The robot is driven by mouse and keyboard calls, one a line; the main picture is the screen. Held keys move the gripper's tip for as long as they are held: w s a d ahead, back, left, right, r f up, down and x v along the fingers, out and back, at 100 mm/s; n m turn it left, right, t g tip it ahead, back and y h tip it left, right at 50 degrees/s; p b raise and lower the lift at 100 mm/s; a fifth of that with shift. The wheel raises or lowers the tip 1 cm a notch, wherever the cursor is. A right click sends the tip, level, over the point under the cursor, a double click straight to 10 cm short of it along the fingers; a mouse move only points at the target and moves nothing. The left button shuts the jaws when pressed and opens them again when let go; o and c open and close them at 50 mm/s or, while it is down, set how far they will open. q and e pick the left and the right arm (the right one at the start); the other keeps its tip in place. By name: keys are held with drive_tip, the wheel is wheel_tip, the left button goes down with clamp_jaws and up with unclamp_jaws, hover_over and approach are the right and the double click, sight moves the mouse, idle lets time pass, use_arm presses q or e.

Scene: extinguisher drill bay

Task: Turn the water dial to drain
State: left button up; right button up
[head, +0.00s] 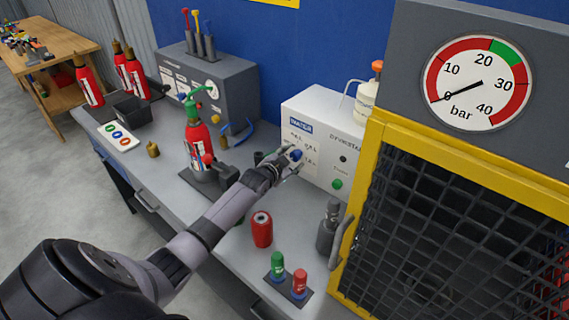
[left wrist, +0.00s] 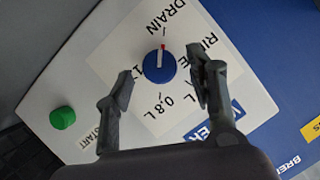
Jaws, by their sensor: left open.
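The water dial is a round blue knob (left wrist: 160,67) on a white panel (left wrist: 100,60), with a white and red pointer line. In the left wrist view its red tip points up toward the tick beside the word DRAIN. Other labels around it include RINSE and 0.8 L. In the head view the dial (head: 297,155) is on the front of the white WATER box (head: 318,118). My left gripper (head: 291,163) is open in front of it, one finger on each side of the knob, with no clear contact visible. My right gripper is not in view.
A green button (left wrist: 62,117) sits beside the dial, marked START. Near my left arm on the bench are a red extinguisher (head: 200,145), a red cylinder (head: 262,229) and a dark grey bottle (head: 328,228). A yellow-framed mesh cage (head: 440,230) stands at right.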

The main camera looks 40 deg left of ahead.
use_arm(q)
drive_tip(key=v, duration=1.1)
drive_tip(key=shift+s, duration=0.35)
